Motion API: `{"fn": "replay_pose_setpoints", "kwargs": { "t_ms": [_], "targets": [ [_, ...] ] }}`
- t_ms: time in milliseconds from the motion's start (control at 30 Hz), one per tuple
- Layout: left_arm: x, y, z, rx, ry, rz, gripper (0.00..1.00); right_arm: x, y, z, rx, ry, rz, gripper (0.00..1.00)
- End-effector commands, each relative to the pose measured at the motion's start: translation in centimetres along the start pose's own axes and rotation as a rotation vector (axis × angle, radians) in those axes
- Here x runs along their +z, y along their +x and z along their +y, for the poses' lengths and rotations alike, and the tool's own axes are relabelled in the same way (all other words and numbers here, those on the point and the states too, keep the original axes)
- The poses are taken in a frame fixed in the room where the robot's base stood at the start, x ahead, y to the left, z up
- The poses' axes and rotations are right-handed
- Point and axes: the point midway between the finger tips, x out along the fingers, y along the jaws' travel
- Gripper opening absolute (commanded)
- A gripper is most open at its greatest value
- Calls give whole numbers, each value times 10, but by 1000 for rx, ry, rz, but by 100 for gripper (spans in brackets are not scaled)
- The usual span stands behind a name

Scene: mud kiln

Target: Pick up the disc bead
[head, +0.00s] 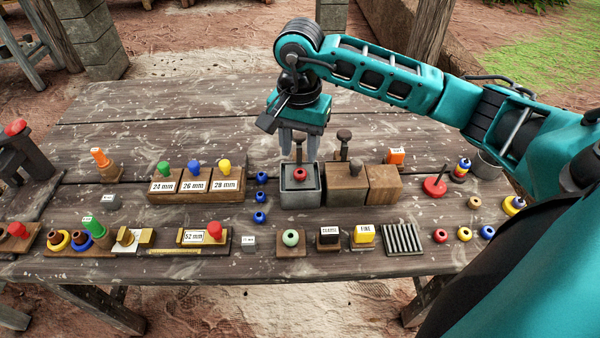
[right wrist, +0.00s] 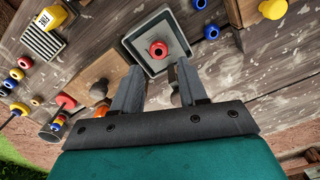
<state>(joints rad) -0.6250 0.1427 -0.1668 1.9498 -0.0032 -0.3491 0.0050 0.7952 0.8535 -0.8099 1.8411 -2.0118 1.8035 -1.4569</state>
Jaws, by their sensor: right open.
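A red bead (head: 300,174) with a dark hole sits in a grey square tray (head: 301,198) near the middle of the table. It also shows in the right wrist view (right wrist: 158,48), just beyond my fingertips. Several beads are in view, and I cannot tell for sure which one is the disc bead. My right gripper (head: 299,154) points down above the back of the grey tray. In the right wrist view its two fingers (right wrist: 158,68) are apart with nothing held between them. My left gripper is not in view.
Wooden blocks with dark knobs (head: 347,185) stand right of the tray. Blue beads (head: 261,178) lie to its left, beside the labelled size blocks (head: 193,184). A pale green bead (head: 290,238) sits in front. The back of the table (head: 180,120) is clear.

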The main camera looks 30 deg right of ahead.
Motion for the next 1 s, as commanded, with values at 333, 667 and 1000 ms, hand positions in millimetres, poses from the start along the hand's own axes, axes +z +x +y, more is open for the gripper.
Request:
{"fn": "replay_pose_setpoints", "kwargs": {
  "t_ms": [333,667,1000],
  "targets": [
    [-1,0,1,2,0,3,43,2,45,2,0,2,-4,42],
    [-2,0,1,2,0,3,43,2,53,2,-2,2,-2,42],
    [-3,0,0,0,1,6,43,2,53,2,-2,2,-2,11]
  ]
}}
